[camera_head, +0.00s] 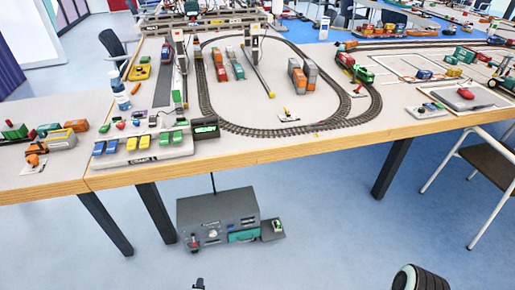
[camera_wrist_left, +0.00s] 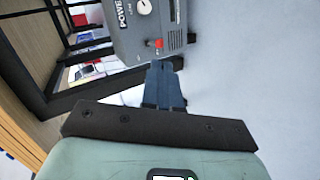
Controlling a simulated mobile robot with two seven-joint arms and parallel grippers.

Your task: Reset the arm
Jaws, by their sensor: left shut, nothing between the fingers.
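My left gripper (camera_head: 198,284) only just shows at the bottom edge of the head view, above the floor and in front of the grey power box (camera_head: 218,218). In the left wrist view my left gripper (camera_wrist_left: 165,68) has its two dark fingers together, with nothing held. The power box (camera_wrist_left: 140,35) lies beyond the fingertips, with a red knob and a white dial on its face. It stands apart from my gripper as far as I can tell.
A long table (camera_head: 300,149) carries an oval train track (camera_head: 205,95), model cranes and several toy vehicles. Dark table legs (camera_head: 393,168) stand on the blue floor. A chair (camera_head: 487,165) is at the right. The floor right of the power box is mostly clear.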

